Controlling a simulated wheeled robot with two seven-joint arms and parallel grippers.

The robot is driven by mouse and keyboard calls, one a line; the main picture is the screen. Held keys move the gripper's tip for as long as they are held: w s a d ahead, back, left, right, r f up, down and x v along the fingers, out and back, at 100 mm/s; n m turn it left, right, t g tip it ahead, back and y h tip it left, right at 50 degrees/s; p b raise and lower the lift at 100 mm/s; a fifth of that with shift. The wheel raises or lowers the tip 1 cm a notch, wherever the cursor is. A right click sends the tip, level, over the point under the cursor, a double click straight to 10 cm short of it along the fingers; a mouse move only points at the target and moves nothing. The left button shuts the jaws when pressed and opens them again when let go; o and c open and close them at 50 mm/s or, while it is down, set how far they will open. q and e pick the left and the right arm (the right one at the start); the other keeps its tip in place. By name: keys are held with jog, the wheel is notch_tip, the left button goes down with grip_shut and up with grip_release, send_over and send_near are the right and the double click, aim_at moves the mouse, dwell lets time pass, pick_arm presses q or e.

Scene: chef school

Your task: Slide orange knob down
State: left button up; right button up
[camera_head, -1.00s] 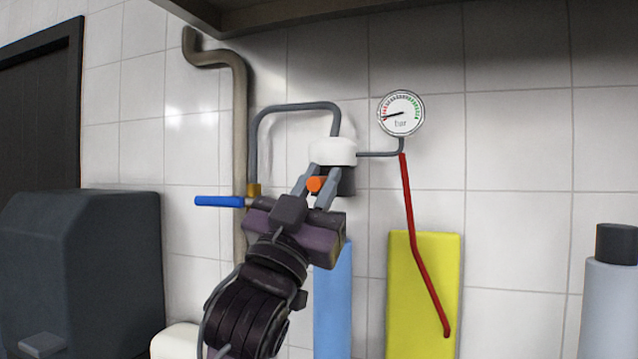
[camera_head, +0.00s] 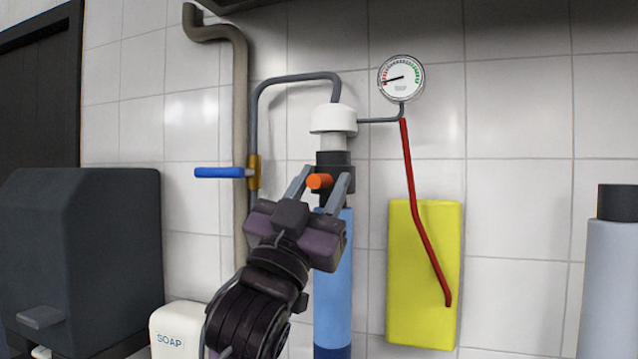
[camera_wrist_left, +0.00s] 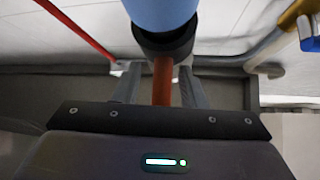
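The orange knob (camera_head: 319,181) sticks out from a dark sliding collar (camera_head: 335,160) on a vertical cylinder. The collar sits above the blue tube (camera_head: 333,270) and below the white cap (camera_head: 333,118), with a bare grey stretch between collar and cap. My left gripper (camera_head: 325,177) reaches up from the lower left, one finger on each side of the knob. In the left wrist view the knob (camera_wrist_left: 162,82) stands between the two fingers (camera_wrist_left: 160,88), with visible gaps on both sides. Whether the fingers touch the collar is unclear. My right gripper is out of view.
A blue lever (camera_head: 218,172) is left of the cylinder. A pressure gauge (camera_head: 401,77), a red handle (camera_head: 418,220) and a yellow panel (camera_head: 400,300) are right. A soap container (camera_head: 178,320) and dark box (camera_head: 90,240) stand lower left.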

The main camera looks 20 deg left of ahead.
pick_arm(q)
jog(key=shift+r, duration=0.1)
jog(key=b+v, duration=0.4)
jog(key=v, duration=0.4)
jog(key=shift+b, duration=0.35)
